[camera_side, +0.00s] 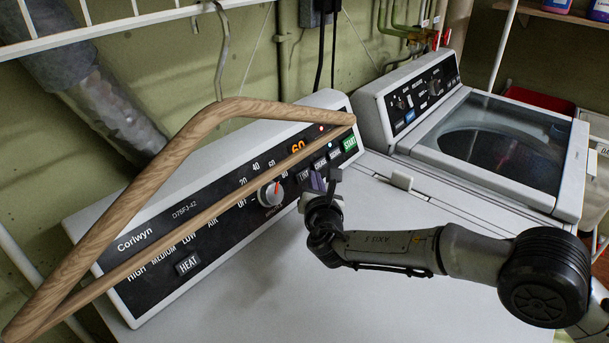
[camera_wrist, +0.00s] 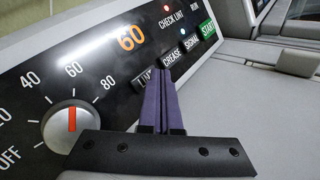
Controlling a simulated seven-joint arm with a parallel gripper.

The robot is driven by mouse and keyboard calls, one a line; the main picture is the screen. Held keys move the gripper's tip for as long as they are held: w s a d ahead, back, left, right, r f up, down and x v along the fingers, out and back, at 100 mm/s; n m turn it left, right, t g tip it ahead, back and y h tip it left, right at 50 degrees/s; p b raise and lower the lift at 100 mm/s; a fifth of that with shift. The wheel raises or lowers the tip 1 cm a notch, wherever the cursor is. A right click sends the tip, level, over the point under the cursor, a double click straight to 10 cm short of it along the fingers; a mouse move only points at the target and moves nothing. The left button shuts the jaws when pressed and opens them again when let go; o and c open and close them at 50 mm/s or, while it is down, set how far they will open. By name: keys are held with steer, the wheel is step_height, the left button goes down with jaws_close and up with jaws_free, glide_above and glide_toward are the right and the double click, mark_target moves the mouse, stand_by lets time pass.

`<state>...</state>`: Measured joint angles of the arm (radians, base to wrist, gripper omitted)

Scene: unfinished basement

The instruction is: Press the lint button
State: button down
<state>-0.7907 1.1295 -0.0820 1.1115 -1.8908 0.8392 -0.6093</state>
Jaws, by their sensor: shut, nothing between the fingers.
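The lint button (camera_wrist: 143,80) is a small dark button on the black dryer panel (camera_side: 225,215), right of the dial. In the wrist view its right part is hidden behind my fingers. It also shows in the side view (camera_side: 304,175), just left of my fingertips. My gripper (camera_wrist: 162,76) is shut, its purple fingers together and empty. The fingertips overlap the right end of the lint button and the lower edge of the panel; I cannot tell whether they touch. My gripper also shows in the side view (camera_side: 321,181).
A dial (camera_wrist: 70,127) is at left. A wooden hanger (camera_side: 150,185) hangs across the side view. A second machine (camera_side: 490,140) stands at right. The dryer top is mostly clear.

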stand_by(0.4)
steer(key=shift+w+a+f, duration=0.2)
steer(key=shift+w+a, duration=0.05)
steer(key=shift+w+a+f, duration=0.2)
steer(key=shift+w+a, duration=0.1)
stand_by(1.0)
steer(key=shift+s+d+r, duration=0.4)
steer(key=shift+s+d, duration=0.15)
steer(key=shift+s, duration=0.05)
stand_by(0.4)
steer(key=shift+s+d+r, duration=0.55)
steer(key=shift+s+d, duration=0.25)
steer(key=shift+s+d+r, duration=0.55)
steer(key=shift+s+d, duration=0.2)
steer(key=shift+d, duration=0.05)
